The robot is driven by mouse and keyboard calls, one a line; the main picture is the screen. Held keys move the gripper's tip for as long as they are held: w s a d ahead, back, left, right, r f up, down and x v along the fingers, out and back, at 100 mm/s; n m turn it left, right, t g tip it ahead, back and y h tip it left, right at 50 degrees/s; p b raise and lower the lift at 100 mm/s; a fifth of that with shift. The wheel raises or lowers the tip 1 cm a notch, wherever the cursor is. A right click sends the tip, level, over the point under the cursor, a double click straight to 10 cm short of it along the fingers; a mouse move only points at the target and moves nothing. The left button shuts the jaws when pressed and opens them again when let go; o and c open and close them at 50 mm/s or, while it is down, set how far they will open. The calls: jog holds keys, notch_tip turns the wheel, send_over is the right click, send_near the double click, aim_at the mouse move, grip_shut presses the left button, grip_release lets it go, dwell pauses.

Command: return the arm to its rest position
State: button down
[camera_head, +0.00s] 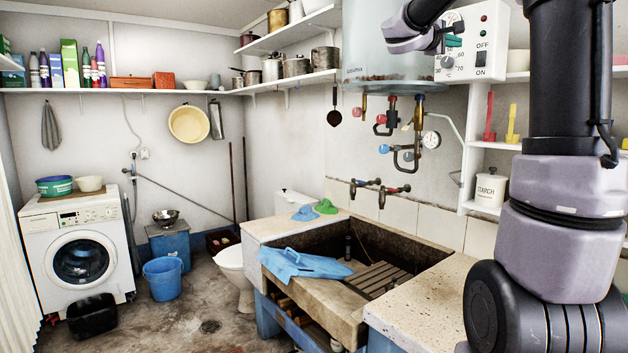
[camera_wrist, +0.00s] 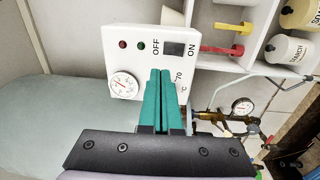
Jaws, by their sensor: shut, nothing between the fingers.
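My gripper (camera_head: 454,41) is raised high at the upper right in the head view, in front of the white control box (camera_head: 489,22). In the wrist view its teal fingers (camera_wrist: 158,72) lie side by side, shut with nothing between them. They overlap the lower part of the box (camera_wrist: 122,48) in the picture, beside the dial and the black ON/OFF switch. I cannot tell how far the fingertips are from the box. My arm fills the right side of the head view.
A large boiler tank (camera_head: 385,55) hangs beside the box, with pipes and valves (camera_head: 405,130) below. A shelf with a starch jar (camera_head: 490,188) stands behind my arm. Open floor (camera_head: 205,300) lies to the left.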

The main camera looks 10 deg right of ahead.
jog(key=s+a+f+m+g+y, duration=0.2)
jog(key=s+a+f+y, duration=0.15)
jog(key=s+f, duration=0.45)
jog(key=s+a+f+m+g+y, duration=0.1)
jog(key=s+a+f+m+y, duration=0.25)
jog(key=s+f, duration=0.45)
jog(key=s+a+f+m+y, duration=0.4)
jog(key=s+a+f+y, duration=0.7)
jog(key=a, duration=0.5)
jog(key=shift+s+f+t, duration=0.35)
jog(key=shift+f+t, duration=0.05)
jog(key=shift+f, duration=0.2)
jog(key=shift+s+m, duration=0.1)
jog(key=shift+m, duration=0.15)
